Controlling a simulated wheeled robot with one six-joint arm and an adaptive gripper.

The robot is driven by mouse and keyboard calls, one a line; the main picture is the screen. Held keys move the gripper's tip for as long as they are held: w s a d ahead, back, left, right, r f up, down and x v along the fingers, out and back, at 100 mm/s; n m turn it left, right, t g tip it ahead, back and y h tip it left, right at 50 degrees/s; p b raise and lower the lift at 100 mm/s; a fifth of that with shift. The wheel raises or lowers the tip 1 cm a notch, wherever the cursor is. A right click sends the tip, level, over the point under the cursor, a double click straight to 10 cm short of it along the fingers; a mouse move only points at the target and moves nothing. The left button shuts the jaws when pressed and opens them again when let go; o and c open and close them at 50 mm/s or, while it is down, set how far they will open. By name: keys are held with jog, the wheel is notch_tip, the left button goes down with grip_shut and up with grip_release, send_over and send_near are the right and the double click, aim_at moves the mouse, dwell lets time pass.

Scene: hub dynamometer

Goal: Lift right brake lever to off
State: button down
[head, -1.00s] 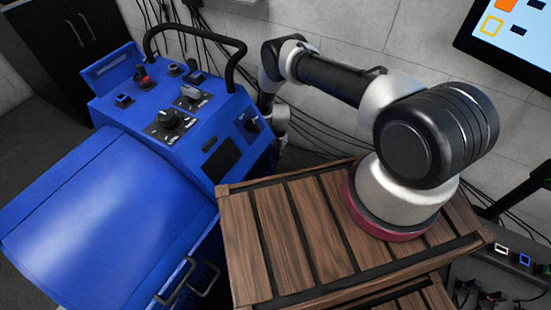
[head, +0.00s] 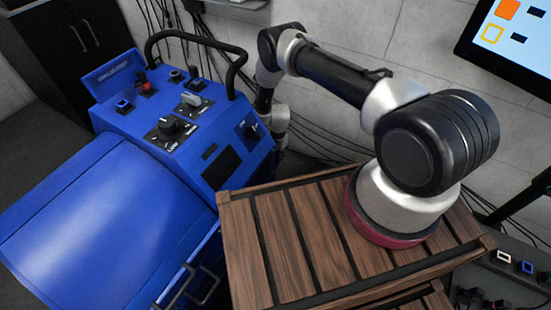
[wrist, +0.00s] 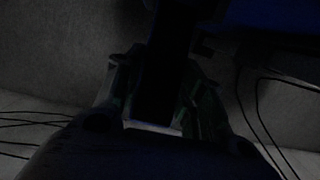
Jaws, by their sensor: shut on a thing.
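The blue dynamometer console (head: 125,180) stands on the left in the head view. My arm reaches behind its right side, and my gripper is hidden there. In the dark wrist view, my gripper (wrist: 160,88) has a finger on each side of a dark upright bar (wrist: 163,60), which looks like the right brake lever. The gripper is shut on this bar. The bar's far end runs out of the top of the picture, and its exact position cannot be told from the head view.
A black tubular rail (head: 203,39) arches over the console's knobs and switches. A slatted wooden crate (head: 262,245) stands under my arm's base. Black cables (head: 330,146) hang along the grey wall. A screen (head: 515,35) is at the upper right.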

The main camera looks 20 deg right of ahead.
jog(key=shift+w+r, duration=0.1)
jog(key=shift+r, duration=0.05)
jog(key=c, duration=0.9)
grip_release()
jog(key=r, duration=0.8)
jog(key=w+d+r, duration=0.1)
jog(key=r, duration=0.3)
jog(key=shift+d, duration=0.1)
